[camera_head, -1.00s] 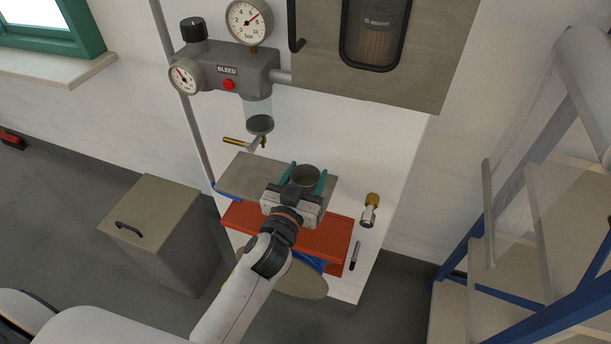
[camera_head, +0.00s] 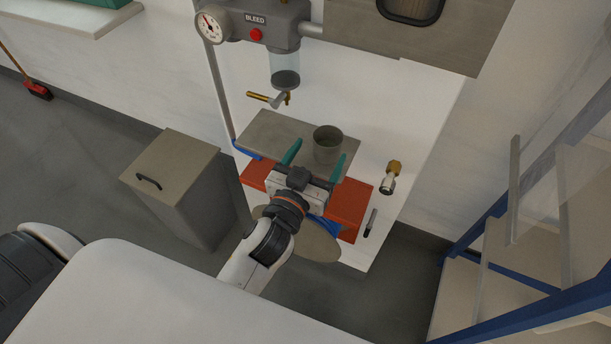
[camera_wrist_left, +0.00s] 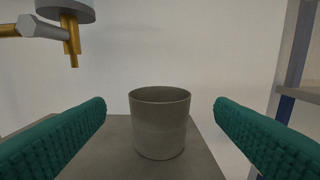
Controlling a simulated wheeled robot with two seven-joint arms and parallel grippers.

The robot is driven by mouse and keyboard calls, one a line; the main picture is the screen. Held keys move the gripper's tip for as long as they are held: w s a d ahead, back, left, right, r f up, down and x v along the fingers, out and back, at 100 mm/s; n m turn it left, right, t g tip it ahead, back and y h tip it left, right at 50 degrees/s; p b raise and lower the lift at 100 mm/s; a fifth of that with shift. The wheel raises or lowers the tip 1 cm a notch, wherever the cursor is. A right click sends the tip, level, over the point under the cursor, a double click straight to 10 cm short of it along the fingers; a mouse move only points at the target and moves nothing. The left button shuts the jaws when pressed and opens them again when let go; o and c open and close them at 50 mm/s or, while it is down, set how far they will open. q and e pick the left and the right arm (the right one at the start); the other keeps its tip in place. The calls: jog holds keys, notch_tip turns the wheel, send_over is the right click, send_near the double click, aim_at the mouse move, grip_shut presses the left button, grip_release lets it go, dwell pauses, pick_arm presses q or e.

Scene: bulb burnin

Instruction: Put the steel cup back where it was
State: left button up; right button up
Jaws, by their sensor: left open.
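The steel cup (camera_head: 327,145) stands upright on a grey shelf plate (camera_head: 268,132), near its right end, in the head view. My left gripper (camera_head: 317,160) is open, with its teal fingers pointing toward the cup from the near side. In the left wrist view the cup (camera_wrist_left: 160,124) stands ahead, between the lines of the two fingers, with a clear gap on each side. The cup looks empty from above, though its bottom is hard to see. My right gripper is not in view.
Above the plate hang a brass drain tap (camera_head: 268,98) and a clear bowl (camera_head: 285,72) under a gauge unit. A red-orange shelf (camera_head: 345,205) lies below. A brass fitting (camera_head: 391,175) is to the right. A lidded bin (camera_head: 172,165) stands left, blue-framed steps (camera_head: 500,230) right.

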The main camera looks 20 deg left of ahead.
pick_arm(q)
jog(key=s+b, duration=0.1)
jog(key=s, duration=0.5)
jog(key=shift+a, duration=0.1)
notch_tip(320, 180, down, 18)
jog(key=d+m+g, duration=0.1)
jog(key=d+g, duration=0.1)
jog(key=g, duration=0.2)
jog(key=s+a+f+m+g, duration=0.1)
jog(key=s+f+g, duration=0.25)
jog(key=f, duration=0.75)
jog(key=s+a+f+g, duration=0.15)
jog(key=s+f, duration=0.35)
jog(key=f, duration=0.7)
jog(key=s+a+f+g, duration=0.4)
jog(key=s+f, duration=0.4)
jog(key=s, duration=0.3)
jog(key=s+a+f+g, duration=0.3)
jog(key=s+f, duration=0.5)
jog(key=s, duration=0.4)
jog(key=shift+a+f+g+y, duration=0.2)
jog(key=shift+a+g+y, duration=0.1)
jog(key=shift+a+g, duration=0.15)
